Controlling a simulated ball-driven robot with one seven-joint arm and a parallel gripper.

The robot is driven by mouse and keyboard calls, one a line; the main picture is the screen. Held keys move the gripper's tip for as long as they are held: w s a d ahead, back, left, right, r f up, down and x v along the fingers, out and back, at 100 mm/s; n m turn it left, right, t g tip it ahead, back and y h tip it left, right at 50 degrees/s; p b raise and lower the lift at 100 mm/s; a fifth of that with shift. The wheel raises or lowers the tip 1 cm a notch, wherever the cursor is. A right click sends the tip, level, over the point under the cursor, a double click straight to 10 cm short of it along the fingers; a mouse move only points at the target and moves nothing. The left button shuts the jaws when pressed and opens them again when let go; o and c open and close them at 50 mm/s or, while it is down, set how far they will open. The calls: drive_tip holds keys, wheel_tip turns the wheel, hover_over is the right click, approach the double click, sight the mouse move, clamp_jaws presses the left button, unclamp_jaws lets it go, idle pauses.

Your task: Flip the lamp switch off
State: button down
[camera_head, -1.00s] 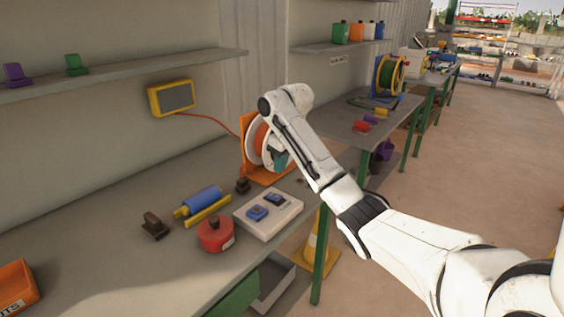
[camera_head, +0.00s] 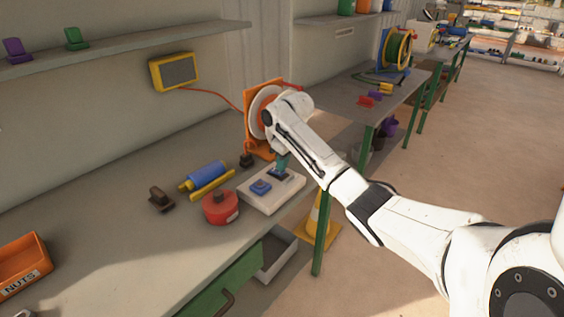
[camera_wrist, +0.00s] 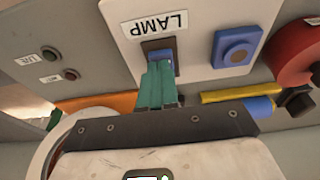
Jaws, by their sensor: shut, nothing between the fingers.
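The lamp switch (camera_wrist: 158,50) is a blue rocker in a dark frame under a "LAMP" label (camera_wrist: 160,25) in the wrist view. It sits on a pale switch plate (camera_head: 271,203) on the workbench. My gripper (camera_wrist: 157,68) has teal fingers, shut and empty, with their tips at the switch's lower edge; I cannot tell whether they touch it. In the head view my gripper (camera_head: 282,164) points down over the far end of the plate and partly hides the switch. A square blue button (camera_wrist: 237,47) sits beside the switch on the plate.
A red round box (camera_head: 221,207) stands close to the plate's left side. A blue cylinder (camera_head: 204,176) and yellow bar lie further left. An orange reel stand (camera_head: 262,95) rises behind my gripper. A yellow-framed lamp (camera_head: 174,71) hangs on the wall.

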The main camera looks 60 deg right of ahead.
drive_tip(key=shift+f, duration=0.1)
drive_tip(key=shift+s+a+f+t, duration=0.1)
drive_tip(key=shift+s+f+t, duration=0.1)
drive_tip(key=shift+f+t, duration=0.25)
drive_tip(key=shift+r, duration=0.25)
drive_tip(key=shift+f, duration=0.1)
drive_tip(key=shift+w, duration=0.15)
drive_tip(key=shift+w+d+r, duration=0.2)
drive_tip(key=shift+w+r, duration=0.1)
drive_tip(key=shift+w, duration=0.35)
